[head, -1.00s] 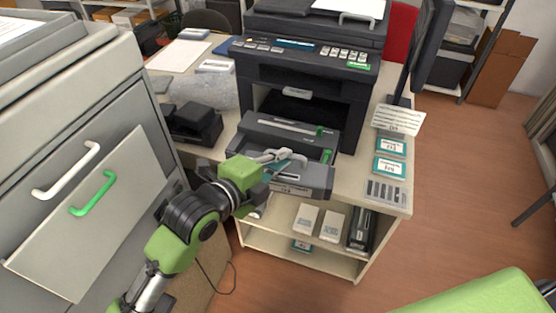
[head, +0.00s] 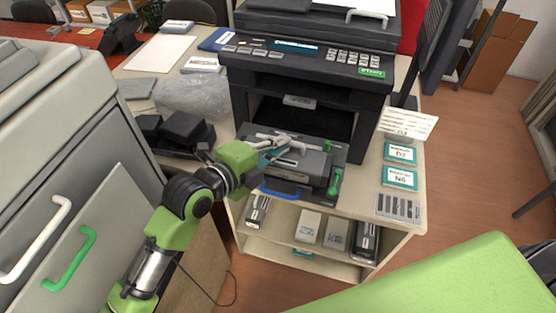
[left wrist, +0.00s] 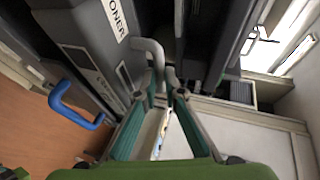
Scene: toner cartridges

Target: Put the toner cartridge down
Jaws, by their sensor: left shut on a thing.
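The toner cartridge (head: 302,162) is a dark grey block at the front of the printer, close to a unit with green levers. In the left wrist view the cartridge (left wrist: 88,45) has a white label reading "TONER" and lies beside the fingers. A blue handle (head: 283,187) shows at the near side and also in the left wrist view (left wrist: 75,105). My right gripper is out of view.
The black printer (head: 305,60) stands open behind the cartridge on a beige cabinet (head: 365,203). A black desk device (head: 182,132) and a clear plastic bag (head: 195,95) lie left. Label cards (head: 400,178) lie right. Shelves below hold boxes. A grey drawer cabinet (head: 60,130) stands left.

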